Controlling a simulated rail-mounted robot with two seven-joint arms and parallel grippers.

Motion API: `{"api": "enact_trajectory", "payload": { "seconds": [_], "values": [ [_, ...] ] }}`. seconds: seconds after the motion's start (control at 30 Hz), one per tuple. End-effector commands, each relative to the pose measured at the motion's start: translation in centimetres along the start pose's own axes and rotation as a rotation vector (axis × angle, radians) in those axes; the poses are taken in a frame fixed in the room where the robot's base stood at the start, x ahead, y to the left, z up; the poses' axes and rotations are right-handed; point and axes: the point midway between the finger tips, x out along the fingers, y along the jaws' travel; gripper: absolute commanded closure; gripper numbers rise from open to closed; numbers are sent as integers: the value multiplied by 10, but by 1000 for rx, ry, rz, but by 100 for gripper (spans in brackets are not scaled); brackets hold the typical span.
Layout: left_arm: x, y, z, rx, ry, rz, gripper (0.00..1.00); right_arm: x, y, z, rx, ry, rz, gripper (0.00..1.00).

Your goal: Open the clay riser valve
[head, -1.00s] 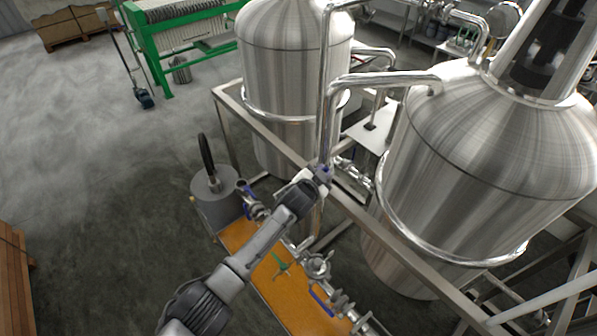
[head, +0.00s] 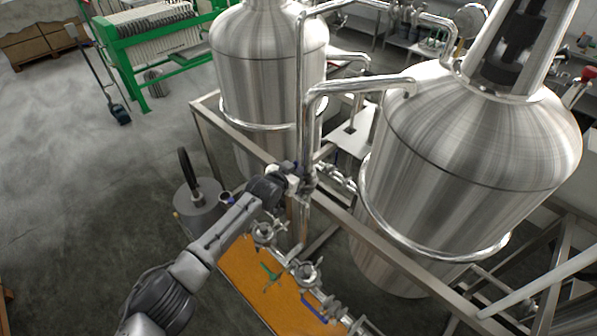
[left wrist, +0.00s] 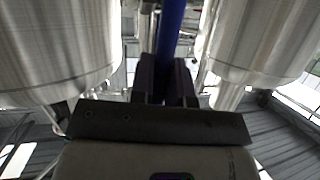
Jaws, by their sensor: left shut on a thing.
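A steel riser pipe (head: 305,130) stands in front of the tanks, with a valve on its lower part at the frame rail. My left gripper (head: 297,182) is at this valve. In the left wrist view my left gripper (left wrist: 168,75) is shut on a blue lever handle (left wrist: 171,30), which passes between its two fingers and runs up out of the picture. In the head view the wrist and fingers hide most of the handle and the valve body. My right gripper is not in view.
Two steel tanks (head: 470,165) stand behind a metal frame rail (head: 385,240). The floor at left is open.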

Motion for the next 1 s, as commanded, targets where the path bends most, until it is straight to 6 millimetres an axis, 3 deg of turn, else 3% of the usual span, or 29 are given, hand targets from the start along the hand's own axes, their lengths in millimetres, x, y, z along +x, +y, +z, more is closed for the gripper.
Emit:
{"api": "enact_trajectory", "payload": {
  "seconds": [0.27,0.3,0.53,1.0],
  "values": [
    [0,0,0,0,0,0,100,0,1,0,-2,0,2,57],
    [0,0,0,0,0,0,82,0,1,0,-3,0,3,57],
    [0,0,0,0,0,0,59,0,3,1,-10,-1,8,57],
    [-10,0,1,-2,-1,3,58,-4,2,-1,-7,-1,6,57]
  ]
}}
